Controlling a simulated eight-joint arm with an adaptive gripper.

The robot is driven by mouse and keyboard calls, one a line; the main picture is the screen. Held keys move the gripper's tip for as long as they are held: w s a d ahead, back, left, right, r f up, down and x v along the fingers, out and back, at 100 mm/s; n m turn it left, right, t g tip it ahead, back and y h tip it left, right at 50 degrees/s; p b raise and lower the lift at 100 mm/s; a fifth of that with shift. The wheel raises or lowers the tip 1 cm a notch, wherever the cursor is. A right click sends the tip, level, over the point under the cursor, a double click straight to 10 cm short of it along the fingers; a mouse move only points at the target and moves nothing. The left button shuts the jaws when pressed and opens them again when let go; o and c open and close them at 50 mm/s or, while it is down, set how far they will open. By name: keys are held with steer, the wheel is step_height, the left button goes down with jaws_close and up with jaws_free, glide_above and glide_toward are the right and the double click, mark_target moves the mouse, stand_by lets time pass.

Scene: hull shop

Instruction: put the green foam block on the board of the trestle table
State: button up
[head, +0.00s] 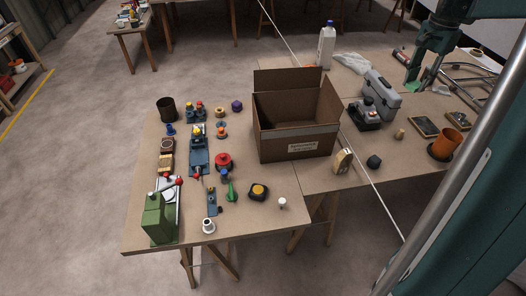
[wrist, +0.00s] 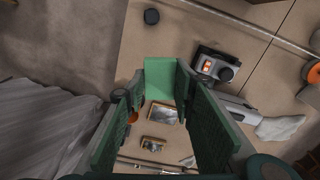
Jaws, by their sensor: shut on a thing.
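The green foam block (wrist: 160,78) is between the fingertips of my gripper (wrist: 161,88) in the wrist view. In the head view a small part of the block (head: 413,88) shows under my gripper (head: 414,78) at the upper right. My gripper is shut on it, above the right part of the table; the exact height is hard to tell. The trestle table has a brown board (head: 262,206) on wooden legs, with another board (head: 355,176) adjoining at the right.
An open cardboard box (head: 297,140) stands mid-table. A green machine (head: 160,218) and several small parts crowd the left board. Its front edge has bare room.

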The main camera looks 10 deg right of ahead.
steer(key=w+a+n, duration=0.2)
steer(key=w+a, duration=0.3)
steer(key=a, duration=0.5)
steer(key=w+a+n, duration=0.3)
steer(key=w+a, duration=0.2)
steer(key=a, duration=0.6)
steer(key=w+a+n, duration=0.2)
steer(key=w+a, duration=0.3)
steer(key=a, duration=0.5)
steer(key=w+a+n, duration=0.2)
steer(key=a+n, duration=0.6)
steer(key=a, duration=2.7)
step_height(320, 180, down, 26)
steer(key=shift+d, duration=0.4)
steer(key=shift+f+b, duration=0.45)
steer(key=shift+f, duration=2.65)
steer(key=shift+f, duration=0.1)
